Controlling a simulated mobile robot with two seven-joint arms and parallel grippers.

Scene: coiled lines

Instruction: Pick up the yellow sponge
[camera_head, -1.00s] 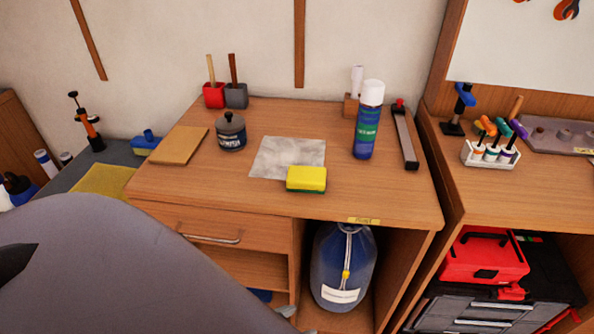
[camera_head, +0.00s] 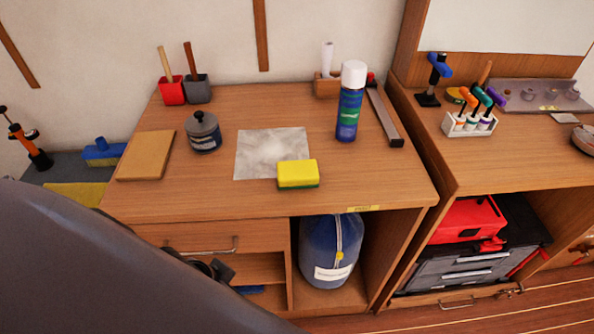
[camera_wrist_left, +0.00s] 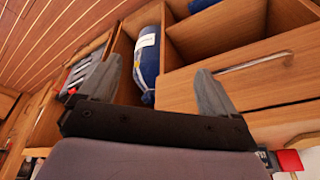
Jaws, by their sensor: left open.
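The yellow sponge (camera_head: 298,173) with a green underside lies flat on the wooden desk (camera_head: 240,205), near its front edge. It lies at the lower right corner of a grey sheet (camera_head: 262,152). My left gripper (camera_head: 215,268) shows only in part in the head view, in front of the desk's drawer and below the desktop, mostly hidden by my arm. In the left wrist view my left gripper (camera_wrist_left: 158,78) has its two fingers wide apart with nothing between them. The sponge is not in the wrist view. My right gripper is not seen.
A spray can (camera_head: 350,102) stands behind the sponge to the right. A dark jar (camera_head: 203,132) and a tan board (camera_head: 146,156) are to the left. A blue container (camera_head: 330,250) stands under the desk. The desktop right of the sponge is clear.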

